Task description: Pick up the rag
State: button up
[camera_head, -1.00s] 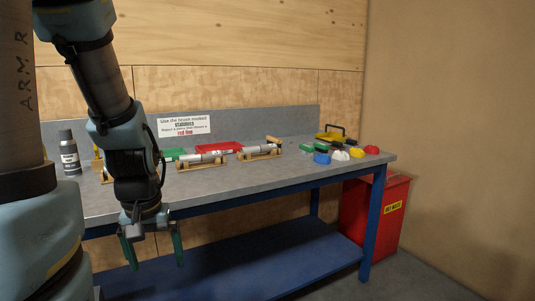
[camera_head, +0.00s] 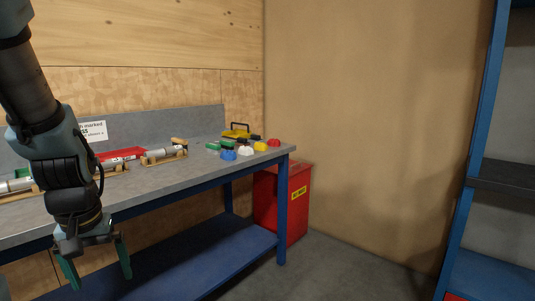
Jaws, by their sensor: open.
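I cannot clearly make out a rag in this view. Several small coloured things lie at the right end of the grey workbench (camera_head: 200,165), among them a blue one (camera_head: 228,155), a white one (camera_head: 245,151), a yellow one (camera_head: 260,146) and a red one (camera_head: 274,142). They are too small to tell if any is cloth. My gripper (camera_head: 97,266) hangs at the lower left, pointing down, in front of the bench. Its green fingers are apart with nothing between them.
Metal cylinders on wooden cradles (camera_head: 163,155) and a red tray (camera_head: 122,154) are on the bench. A yellow tray with a dark handle (camera_head: 236,132) is at the back. A red bin (camera_head: 297,205) stands beyond the bench. Blue shelving (camera_head: 460,225) is at right. Floor between is clear.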

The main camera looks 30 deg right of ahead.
aim_at(247, 150)
jog(key=z, duration=0.65)
jog(key=l+u, duration=0.1)
jog(key=u, duration=0.65)
jog(key=i+l+u, duration=0.15)
jog(key=l+u, duration=0.8)
jog(key=l, duration=0.25)
jog(key=l+u, duration=0.1)
jog(key=l, duration=0.6)
jog(key=l+u, duration=0.15)
jog(key=l, duration=0.55)
jog(key=k+l+u, duration=0.1)
jog(key=l, duration=0.6)
jog(key=k+l+u, duration=0.1)
jog(key=l, duration=1.05)
jog(key=i+l, duration=0.1)
jog(key=l, duration=0.3)
